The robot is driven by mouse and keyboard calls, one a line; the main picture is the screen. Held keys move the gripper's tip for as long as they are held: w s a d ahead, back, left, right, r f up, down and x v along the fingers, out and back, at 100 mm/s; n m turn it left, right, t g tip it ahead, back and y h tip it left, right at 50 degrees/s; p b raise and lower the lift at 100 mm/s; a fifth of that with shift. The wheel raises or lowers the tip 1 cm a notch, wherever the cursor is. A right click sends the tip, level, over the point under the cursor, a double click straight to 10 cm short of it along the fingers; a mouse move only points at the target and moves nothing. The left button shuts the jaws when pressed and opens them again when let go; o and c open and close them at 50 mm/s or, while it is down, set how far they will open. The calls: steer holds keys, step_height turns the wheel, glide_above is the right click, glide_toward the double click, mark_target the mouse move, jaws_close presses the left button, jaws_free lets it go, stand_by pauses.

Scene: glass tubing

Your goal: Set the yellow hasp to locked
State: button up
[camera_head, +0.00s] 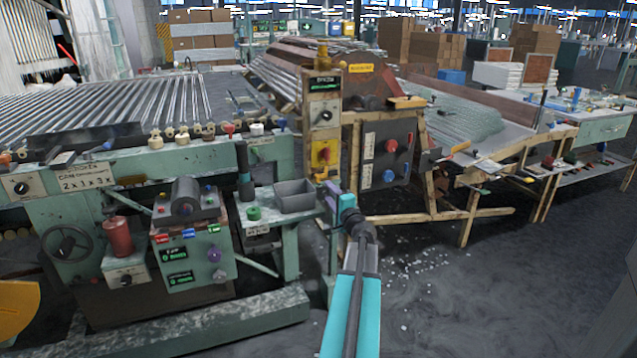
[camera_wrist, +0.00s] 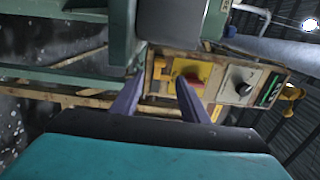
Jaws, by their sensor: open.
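A yellow plate with a red part on it (camera_head: 325,153) is on the front of the wooden control post; I take it for the yellow hasp. In the wrist view the yellow plate (camera_wrist: 203,70) appears turned sideways, just past the right fingertip, with a smaller yellow piece beside it, left of the red part. I cannot tell whether it is locked. My gripper (camera_wrist: 160,78) is open, with nothing between its fingers. In the head view my gripper (camera_head: 333,188) is just below the plate, its fingertips small and partly hidden by my arm.
A grey bin (camera_head: 295,196) on a green stand is left of my gripper. A black dial (camera_head: 323,115) is above the yellow plate. A dark panel (camera_head: 388,155) with a blue knob is to the right. Glass tubes (camera_head: 130,105) lie at the left. Open floor is at the right.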

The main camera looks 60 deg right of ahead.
mark_target(319, 180)
steer(key=shift+x, duration=5.35)
jaws_close()
